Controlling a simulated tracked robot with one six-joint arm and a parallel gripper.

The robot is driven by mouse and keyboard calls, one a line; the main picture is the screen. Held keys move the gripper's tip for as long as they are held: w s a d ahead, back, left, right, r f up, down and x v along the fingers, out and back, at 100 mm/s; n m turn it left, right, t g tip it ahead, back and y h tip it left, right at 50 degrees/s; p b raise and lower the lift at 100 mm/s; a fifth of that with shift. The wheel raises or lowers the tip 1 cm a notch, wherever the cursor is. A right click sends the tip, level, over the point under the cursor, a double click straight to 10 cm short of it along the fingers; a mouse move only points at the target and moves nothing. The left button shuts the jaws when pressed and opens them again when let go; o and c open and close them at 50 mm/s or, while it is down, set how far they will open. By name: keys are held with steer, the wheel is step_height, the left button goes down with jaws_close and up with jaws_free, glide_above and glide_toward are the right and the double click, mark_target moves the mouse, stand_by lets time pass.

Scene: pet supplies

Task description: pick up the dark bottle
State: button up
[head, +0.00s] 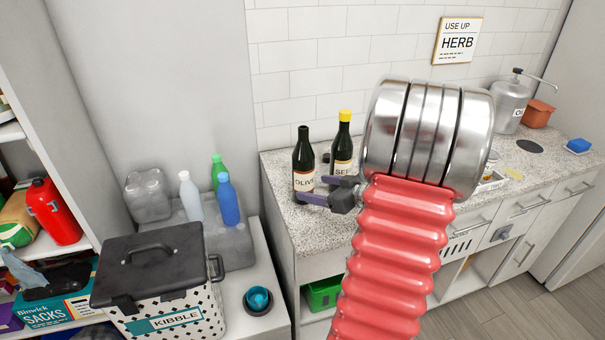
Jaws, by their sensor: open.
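Two dark bottles stand upright on the speckled counter (283,190) near the tiled wall. One has a black cap and a label reading "OLIVE" (303,155). The other, just right of it, has a yellow cap and a partly hidden label (343,145). My gripper (316,189) is open, with dark purple fingers pointing left. The fingers overlap the lower part of the OLIVE bottle in the picture, one low across its base, the other to its right. I cannot tell whether they touch it. My arm hides the counter behind it.
A steel pump dispenser (509,104), an orange pot (538,114) and a blue sponge (578,146) sit at the counter's right. Left, on a lower surface, stand a kibble bin (165,310), several bottles and a small dark bowl (259,301). Shelves line the left edge.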

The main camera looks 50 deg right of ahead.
mark_target(311, 187)
steer(key=shift+x, duration=2.75)
steer(key=shift+x, duration=2.6)
steer(key=shift+d+f, duration=0.15)
steer(key=shift+d, duration=0.05)
steer(key=c, duration=1.2)
